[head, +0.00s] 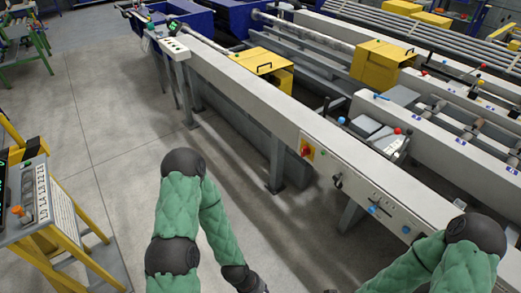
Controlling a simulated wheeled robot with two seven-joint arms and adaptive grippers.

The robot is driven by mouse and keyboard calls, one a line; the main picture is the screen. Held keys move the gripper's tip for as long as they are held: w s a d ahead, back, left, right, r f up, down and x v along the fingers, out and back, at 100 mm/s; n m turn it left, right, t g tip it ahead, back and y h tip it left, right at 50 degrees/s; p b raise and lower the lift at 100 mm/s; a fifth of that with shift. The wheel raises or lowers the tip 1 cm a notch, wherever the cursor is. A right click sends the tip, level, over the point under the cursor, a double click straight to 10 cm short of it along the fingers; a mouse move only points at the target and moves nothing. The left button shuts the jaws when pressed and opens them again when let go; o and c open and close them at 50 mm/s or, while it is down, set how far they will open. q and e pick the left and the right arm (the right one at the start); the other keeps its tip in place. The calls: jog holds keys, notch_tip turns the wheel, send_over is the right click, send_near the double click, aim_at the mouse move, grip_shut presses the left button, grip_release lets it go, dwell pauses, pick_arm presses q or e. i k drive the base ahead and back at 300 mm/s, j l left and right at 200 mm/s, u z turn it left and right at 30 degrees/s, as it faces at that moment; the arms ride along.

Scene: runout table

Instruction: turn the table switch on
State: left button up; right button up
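The long grey runout table (235,85) runs from the upper left to the lower right. On its near side is a red rotary switch on a yellow plate (307,151). A small black knob or lever (337,182) is further right on the same side. I cannot read the position of either control. My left arm bends down at the bottom centre, with its dark wrist near the lower edge, well apart from the table side. My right arm is at the lower right, in front of the table's near end. Neither gripper's fingers can be made out.
A control stand (35,200) with yellow legs is at the left. Blue buttons (372,210) are lower on the table side. Yellow boxes (264,70) and a lever panel (388,140) lie behind. The floor (120,120) before the table is clear.

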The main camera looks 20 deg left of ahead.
aim_at(305, 151)
jog(key=u, duration=0.15)
jog(key=i+j+z, duration=0.1)
jog(key=z, duration=0.7)
jog(key=i+j+z, duration=0.15)
jog(key=j+z, duration=0.2)
jog(key=j, duration=0.4)
jog(key=i+j+z, duration=0.1)
jog(key=j+z, duration=0.3)
jog(key=j, duration=0.3)
jog(key=j+z, duration=0.35)
jog(key=j, duration=0.45)
